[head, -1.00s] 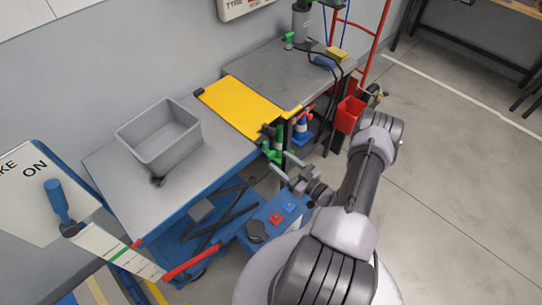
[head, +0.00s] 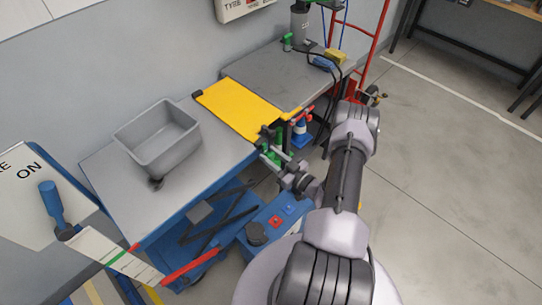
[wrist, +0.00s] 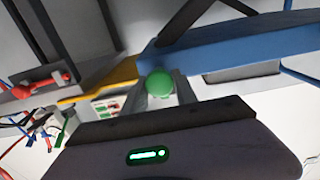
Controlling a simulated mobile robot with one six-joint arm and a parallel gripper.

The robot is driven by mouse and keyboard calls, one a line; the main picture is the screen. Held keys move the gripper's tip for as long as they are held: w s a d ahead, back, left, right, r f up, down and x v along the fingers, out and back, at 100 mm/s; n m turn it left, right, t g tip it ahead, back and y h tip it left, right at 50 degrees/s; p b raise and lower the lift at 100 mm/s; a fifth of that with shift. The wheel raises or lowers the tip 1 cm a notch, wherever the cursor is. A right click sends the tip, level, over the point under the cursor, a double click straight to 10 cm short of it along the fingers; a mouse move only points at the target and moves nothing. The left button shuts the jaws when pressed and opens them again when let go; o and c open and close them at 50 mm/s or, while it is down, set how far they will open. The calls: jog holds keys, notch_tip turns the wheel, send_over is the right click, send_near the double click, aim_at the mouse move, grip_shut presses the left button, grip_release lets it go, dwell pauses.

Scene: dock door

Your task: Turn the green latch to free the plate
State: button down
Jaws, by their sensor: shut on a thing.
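The yellow plate (head: 240,108) lies flat and bridges the gap between the left table and the right bench. Green latch parts show at its near right corner in the head view. The round end of the green latch (wrist: 160,84) sits between my two fingers in the wrist view. My gripper (head: 270,156) is shut on it, just below the plate's corner. The fingers and wrist partly hide the latch in the head view, so its exact angle cannot be told.
A grey bin (head: 157,138) stands on the blue lift table (head: 105,170). A blue control box (head: 272,222) with buttons is below my wrist. A blue-and-white bottle-like thing (head: 301,133) and red fittings are close right of the latch. Open floor lies to the right.

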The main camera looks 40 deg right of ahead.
jog(key=n+b, duration=0.1)
jog(key=n, duration=0.3)
jog(key=shift+a, duration=0.1)
jog(key=n, duration=0.5)
jog(key=shift+f, duration=0.1)
jog(key=n, duration=0.4)
jog(key=shift+a+n+b, duration=0.1)
jog(key=shift+n+b, duration=0.2)
jog(key=shift+b, duration=0.1)
jog(key=shift+f+n, duration=0.1)
jog(key=shift+n, duration=2)
jog(key=c, duration=1)
grip_release()
